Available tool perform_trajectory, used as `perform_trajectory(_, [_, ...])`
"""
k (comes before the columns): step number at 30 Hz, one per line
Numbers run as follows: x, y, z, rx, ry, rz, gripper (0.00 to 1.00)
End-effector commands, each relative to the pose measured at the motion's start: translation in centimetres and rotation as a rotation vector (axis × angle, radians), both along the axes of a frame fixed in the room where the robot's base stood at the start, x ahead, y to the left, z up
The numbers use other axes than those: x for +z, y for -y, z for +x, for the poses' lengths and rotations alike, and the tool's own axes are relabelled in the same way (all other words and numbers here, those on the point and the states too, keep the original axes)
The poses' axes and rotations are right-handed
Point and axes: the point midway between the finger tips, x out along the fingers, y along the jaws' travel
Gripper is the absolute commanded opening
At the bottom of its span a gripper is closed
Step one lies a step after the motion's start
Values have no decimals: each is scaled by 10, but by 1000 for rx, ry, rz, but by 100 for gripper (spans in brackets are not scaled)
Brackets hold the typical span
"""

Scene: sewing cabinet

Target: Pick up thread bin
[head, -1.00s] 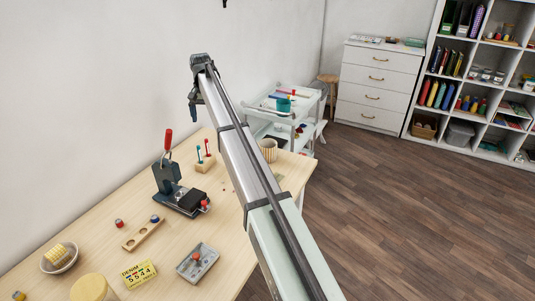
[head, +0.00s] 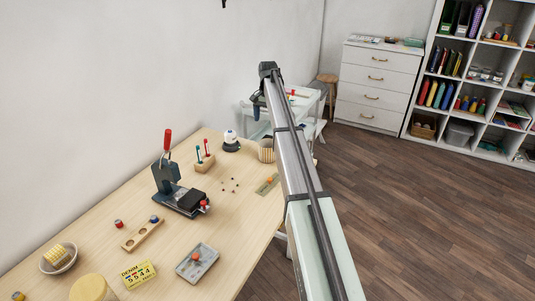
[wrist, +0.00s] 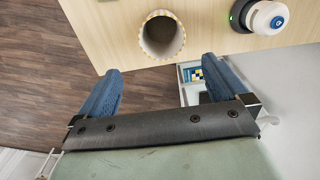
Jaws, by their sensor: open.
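The likely thread bin is a round, open-topped tan container with a striped wall (head: 266,151), standing at the far right end of the wooden table. In the wrist view I look into its dark open mouth (wrist: 162,38); its inside looks empty. My gripper (wrist: 160,88) is open, with two blue fingers spread wide and nothing between them. In the wrist view the bin lies ahead of the gap between the fingers, apart from them. In the head view the arm partly covers the bin's right side.
A white, black and blue round device (head: 231,141) stands left of the bin. A small wooden rack with red and blue pegs (head: 205,160) and a press (head: 179,195) stand farther along the table (head: 225,225). A white cart (head: 312,132) stands beyond the table's end.

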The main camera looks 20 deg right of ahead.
Motion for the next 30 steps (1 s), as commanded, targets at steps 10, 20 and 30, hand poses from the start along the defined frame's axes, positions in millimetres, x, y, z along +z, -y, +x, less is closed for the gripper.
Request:
perform_trajectory(10, [-48,-1,-1,1,-2,1,100])
perform_trajectory(20, [-83,-1,0,1,-1,1,100])
perform_trajectory(30, [-115,-1,3,1,-2,1,100])
